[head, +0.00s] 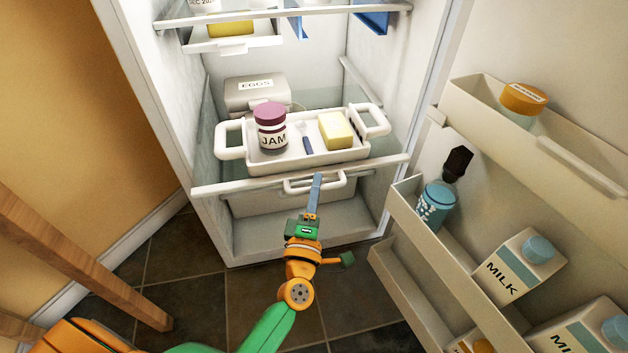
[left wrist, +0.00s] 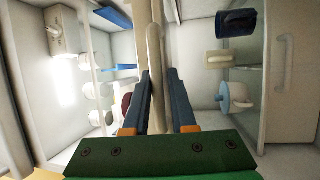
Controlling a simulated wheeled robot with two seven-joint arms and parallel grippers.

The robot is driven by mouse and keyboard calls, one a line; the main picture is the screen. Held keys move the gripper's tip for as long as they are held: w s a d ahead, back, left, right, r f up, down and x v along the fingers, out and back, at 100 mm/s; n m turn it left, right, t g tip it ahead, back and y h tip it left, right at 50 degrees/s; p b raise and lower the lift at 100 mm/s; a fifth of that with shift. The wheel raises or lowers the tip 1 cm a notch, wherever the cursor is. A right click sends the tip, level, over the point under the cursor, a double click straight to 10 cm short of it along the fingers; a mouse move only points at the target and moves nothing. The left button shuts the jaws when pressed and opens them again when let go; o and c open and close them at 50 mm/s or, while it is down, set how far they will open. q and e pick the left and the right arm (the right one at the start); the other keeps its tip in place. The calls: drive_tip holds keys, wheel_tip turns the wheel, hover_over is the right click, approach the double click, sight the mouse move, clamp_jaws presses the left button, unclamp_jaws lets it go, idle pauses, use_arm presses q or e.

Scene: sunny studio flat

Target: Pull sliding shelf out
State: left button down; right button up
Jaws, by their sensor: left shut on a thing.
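The sliding shelf (head: 218,187) has a white front rail that spans the fridge opening. A white handle (head: 335,181) sits at the middle of that rail; it shows as a pale bar in the left wrist view (left wrist: 154,45). My left gripper (head: 317,180) reaches up from below and is shut on the handle, with a blue finger on each side of the bar in the left wrist view (left wrist: 158,85). The shelf bears a white two-handled tray (head: 335,158) with a jam jar (head: 271,128), a yellow block (head: 335,131) and a blue-handled utensil. My right gripper is not in view.
An egg box (head: 256,94) stands behind the tray. The open fridge door at right holds milk cartons (head: 517,265) and a blue can (head: 434,205). A wooden furniture leg (head: 85,260) stands at lower left. Floor (head: 190,265) shows clear before the fridge.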

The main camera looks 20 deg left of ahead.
use_arm(q)
drive_tip(key=shift+s+d+r, duration=0.15)
drive_tip(key=shift+s+r, duration=0.05)
drive_tip(key=shift+r, duration=0.05)
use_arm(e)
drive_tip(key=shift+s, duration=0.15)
use_arm(q)
drive_tip(key=c, duration=0.8)
unclamp_jaws()
drive_tip(key=shift+c, duration=0.2)
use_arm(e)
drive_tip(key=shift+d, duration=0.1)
use_arm(q)
drive_tip(key=v, duration=0.7)
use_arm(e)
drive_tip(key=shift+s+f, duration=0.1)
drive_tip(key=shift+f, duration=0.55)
use_arm(q)
drive_tip(key=shift+s+d+f, duration=0.1)
